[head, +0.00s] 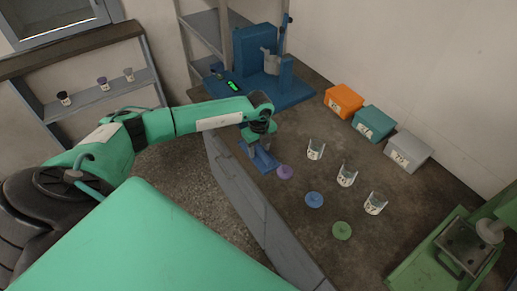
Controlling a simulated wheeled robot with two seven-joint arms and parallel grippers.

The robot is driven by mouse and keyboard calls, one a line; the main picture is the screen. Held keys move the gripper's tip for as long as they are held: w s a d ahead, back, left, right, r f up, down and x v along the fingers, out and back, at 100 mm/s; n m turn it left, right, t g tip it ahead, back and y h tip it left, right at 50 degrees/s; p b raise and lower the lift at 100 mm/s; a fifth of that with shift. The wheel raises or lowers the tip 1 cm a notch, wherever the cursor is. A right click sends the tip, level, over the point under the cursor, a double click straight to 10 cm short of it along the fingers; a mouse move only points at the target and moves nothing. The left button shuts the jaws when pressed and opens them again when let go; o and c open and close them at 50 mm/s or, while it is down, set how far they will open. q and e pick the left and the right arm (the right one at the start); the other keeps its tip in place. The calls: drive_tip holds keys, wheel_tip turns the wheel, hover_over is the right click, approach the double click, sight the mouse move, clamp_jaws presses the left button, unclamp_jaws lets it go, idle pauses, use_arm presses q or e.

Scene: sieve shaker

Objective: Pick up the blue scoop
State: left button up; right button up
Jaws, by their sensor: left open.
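A blue scoop (266,161) lies on the table near its left edge. My left gripper (257,149) is open and right over the scoop, covering part of it. The fingers are small and dark here, so I cannot tell whether they touch the scoop or stand around it. My right gripper is out of view.
Purple (285,172), blue (314,199) and green (342,231) discs lie right of the scoop, beside three clear labelled cups (346,176). Orange (343,101), teal (374,123) and grey (408,150) boxes line the wall. A blue machine (257,52) stands behind; a green device (462,250) stands at lower right.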

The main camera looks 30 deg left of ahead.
sight(259, 149)
use_arm(q)
drive_tip(key=shift+f, duration=0.15)
clamp_jaws()
wheel_tip(259, 149, up, 20)
drive_tip(key=b, duration=0.4)
idle(0.4)
